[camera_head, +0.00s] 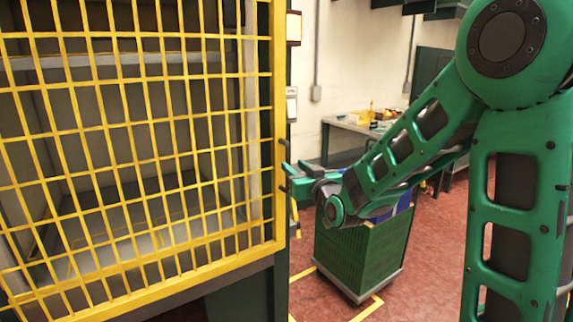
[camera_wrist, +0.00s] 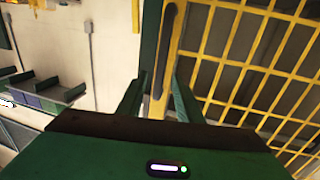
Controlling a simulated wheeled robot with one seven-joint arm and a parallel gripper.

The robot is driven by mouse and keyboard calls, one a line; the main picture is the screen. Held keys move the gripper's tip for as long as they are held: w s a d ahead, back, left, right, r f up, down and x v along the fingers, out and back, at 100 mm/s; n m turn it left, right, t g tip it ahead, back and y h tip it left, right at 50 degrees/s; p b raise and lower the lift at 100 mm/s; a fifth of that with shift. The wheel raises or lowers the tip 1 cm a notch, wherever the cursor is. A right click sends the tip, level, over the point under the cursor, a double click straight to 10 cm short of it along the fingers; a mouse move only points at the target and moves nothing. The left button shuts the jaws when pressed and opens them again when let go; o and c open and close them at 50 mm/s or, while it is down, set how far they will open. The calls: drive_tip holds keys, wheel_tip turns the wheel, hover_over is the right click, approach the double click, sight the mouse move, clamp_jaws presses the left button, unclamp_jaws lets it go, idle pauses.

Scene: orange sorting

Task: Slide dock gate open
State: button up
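The dock gate (camera_head: 278,100) is a yellow mesh panel in a yellow frame, filling the left of the head view; its mesh and frame also show at the right of the wrist view (camera_wrist: 232,67). A dark upright handle (camera_wrist: 169,40) is on the gate's edge bar. My gripper (camera_head: 289,181) is at that edge in the head view. In the wrist view, its two green fingers stand apart (camera_wrist: 158,88), with the handle's lower part between them in the picture. Whether they touch it I cannot tell.
Behind the mesh is a bay with a shelf (camera_head: 100,60) and grey floor. A green crate (camera_head: 355,262) on a wheeled base stands on the red floor below my arm. A workbench (camera_head: 350,126) with small items is at the back wall. Red floor is open around the crate.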

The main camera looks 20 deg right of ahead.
sight(289, 162)
drive_tip(key=w, duration=0.5)
drive_tip(key=shift+w+a, duration=0.35)
clamp_jaws()
